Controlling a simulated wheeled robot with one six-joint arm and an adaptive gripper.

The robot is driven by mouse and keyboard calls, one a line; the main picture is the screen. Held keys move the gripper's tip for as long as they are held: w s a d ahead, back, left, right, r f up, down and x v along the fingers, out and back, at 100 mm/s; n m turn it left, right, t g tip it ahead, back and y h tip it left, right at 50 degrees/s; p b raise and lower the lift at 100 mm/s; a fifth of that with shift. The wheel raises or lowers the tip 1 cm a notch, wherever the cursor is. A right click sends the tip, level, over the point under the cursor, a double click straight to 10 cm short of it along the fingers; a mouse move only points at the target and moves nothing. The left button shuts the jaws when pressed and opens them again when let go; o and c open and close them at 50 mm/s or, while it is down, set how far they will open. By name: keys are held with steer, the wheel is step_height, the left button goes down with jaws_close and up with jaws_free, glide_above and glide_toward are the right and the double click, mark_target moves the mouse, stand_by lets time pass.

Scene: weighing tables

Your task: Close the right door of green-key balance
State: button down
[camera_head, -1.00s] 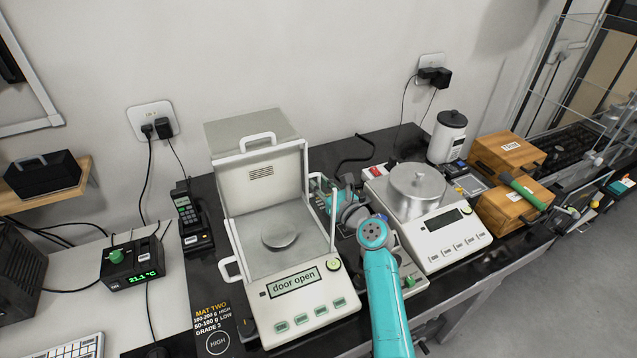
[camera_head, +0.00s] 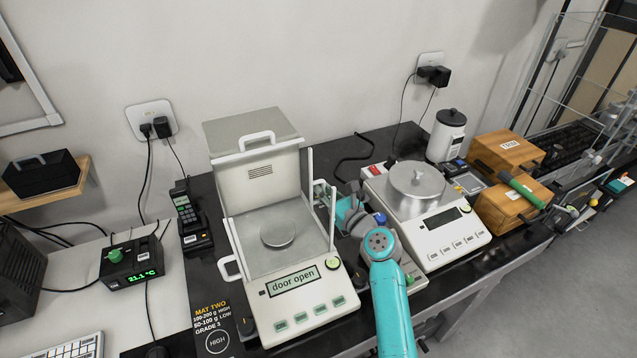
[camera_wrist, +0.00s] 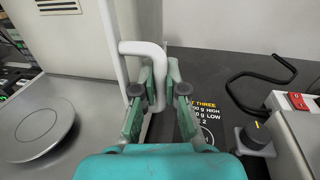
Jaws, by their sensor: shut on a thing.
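The green-key balance (camera_head: 300,317) stands on the left of the dark bench, its display reading "door open" above several green keys. Its round pan (camera_head: 278,233) is empty, also seen in the wrist view (camera_wrist: 40,130). My gripper (camera_wrist: 160,92) is at the balance's right side, its fingers closed around the white handle of the right door (camera_wrist: 140,48). In the head view my gripper (camera_head: 327,192) is partly hidden behind the balance's right-hand frame. The clear door panel is hard to make out.
A second balance (camera_head: 440,238) with a metal pot (camera_head: 415,185) on its pan stands close to the right of my arm. Wooden boxes (camera_head: 510,150) and a white jar (camera_head: 447,135) are farther right. A black cable (camera_head: 358,150) lies behind. The gap between the balances is narrow.

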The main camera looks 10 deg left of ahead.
steer(key=s+a+v, duration=0.2)
steer(key=v, duration=1.1)
steer(key=shift+s+d, duration=0.2)
steer(key=shift+d, duration=0.1)
steer(key=c, duration=1.5)
jaws_free()
steer(key=shift+s+d, duration=0.1)
steer(key=v, duration=1.2)
steer(key=shift+r, duration=0.1)
